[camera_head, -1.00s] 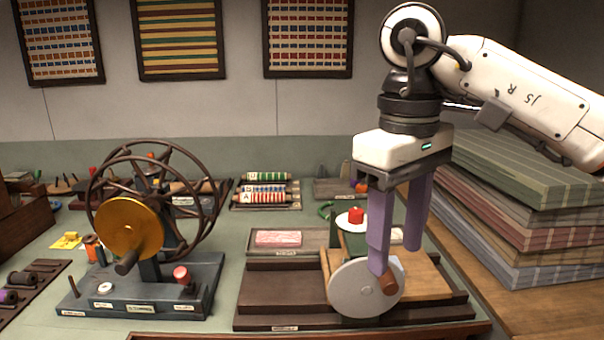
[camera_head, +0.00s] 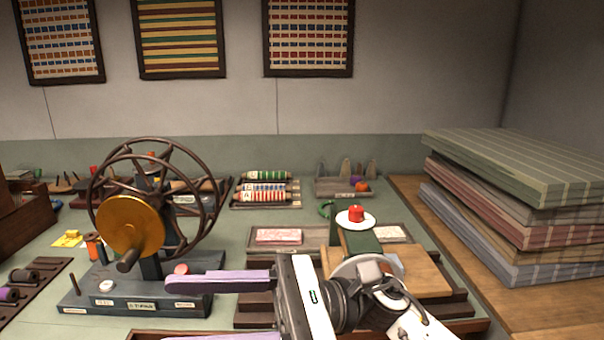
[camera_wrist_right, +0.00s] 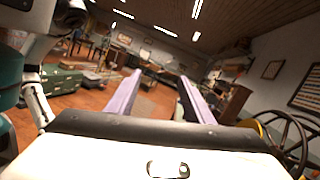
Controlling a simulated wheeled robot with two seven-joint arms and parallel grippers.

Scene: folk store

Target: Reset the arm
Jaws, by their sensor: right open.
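My right gripper (camera_head: 176,311) is low at the front of the table in the head view. Its purple fingers point left and are spread apart, with nothing between them. The right wrist view also shows the open, empty fingers (camera_wrist_right: 159,78), facing out over the room. The lower finger is partly cut off by the frame's bottom edge.
A winder with a brown spoked wheel and gold disc (camera_head: 130,226) stands left, close behind the fingers. Stacked striped fabric (camera_head: 515,215) is at the right. A red-topped piece (camera_head: 356,214) stands on the device behind my wrist. A small tray (camera_head: 322,193) sits farther back.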

